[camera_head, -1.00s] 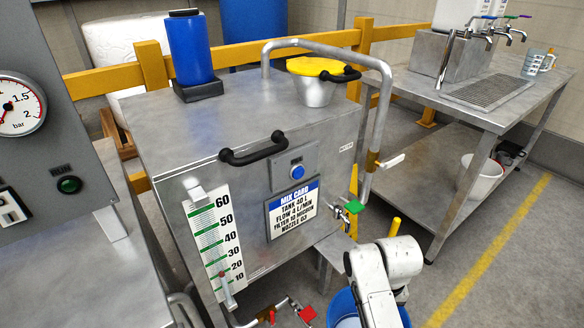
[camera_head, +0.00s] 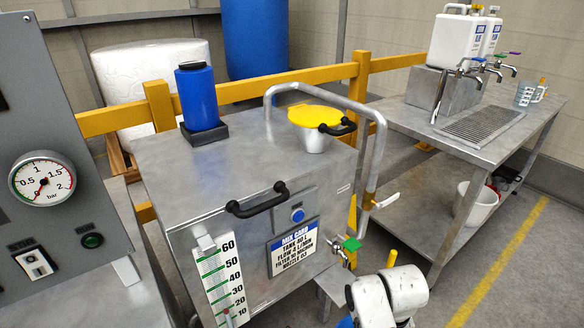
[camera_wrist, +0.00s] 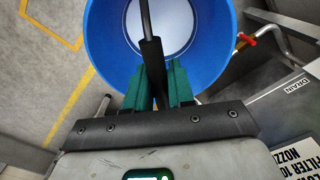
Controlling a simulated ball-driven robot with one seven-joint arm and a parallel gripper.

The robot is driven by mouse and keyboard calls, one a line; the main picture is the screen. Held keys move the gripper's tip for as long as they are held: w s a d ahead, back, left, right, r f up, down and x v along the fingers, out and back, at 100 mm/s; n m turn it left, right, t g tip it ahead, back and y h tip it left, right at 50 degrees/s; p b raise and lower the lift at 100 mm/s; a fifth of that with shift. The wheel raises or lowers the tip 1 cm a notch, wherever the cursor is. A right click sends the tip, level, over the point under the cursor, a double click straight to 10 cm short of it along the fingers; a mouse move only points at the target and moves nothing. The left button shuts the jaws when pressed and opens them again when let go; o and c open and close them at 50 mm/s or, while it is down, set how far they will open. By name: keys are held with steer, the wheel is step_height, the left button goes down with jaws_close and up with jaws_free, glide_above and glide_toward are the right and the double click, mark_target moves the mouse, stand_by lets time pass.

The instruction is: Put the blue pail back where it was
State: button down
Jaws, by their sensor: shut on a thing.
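The blue pail (camera_wrist: 106,42) fills the top of the wrist view, and I look down into it. Its bottom looks pale grey-white; I cannot tell whether it holds liquid. The pail's dark handle with its black grip runs down between the green fingers of my gripper (camera_wrist: 157,80), which is shut on it. In the head view only a sliver of the blue pail (camera_head: 346,322) shows at the bottom edge, beside my white arm. My gripper is hidden there. What lies under the pail is not visible.
The steel tank (camera_head: 180,160) has a green-handled tap (camera_head: 351,244) near my arm. Floor beyond the yellow line (camera_head: 490,262) is clear.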

steer(key=s+r+p, duration=0.1)
steer(key=r+p, duration=0.2)
steer(key=s+r+p, duration=0.2)
steer(key=r+p, duration=0.1)
steer(key=r, duration=0.1)
steer(key=s+r+p, duration=0.1)
steer(key=r+p, duration=0.2)
steer(key=p, duration=0.1)
steer(key=shift+s+r, duration=0.15)
steer(key=shift+s, duration=0.2)
steer(key=shift+s+a+r+p, duration=0.1)
steer(key=shift+s+r+p, duration=0.35)
steer(key=shift+p, duration=0.25)
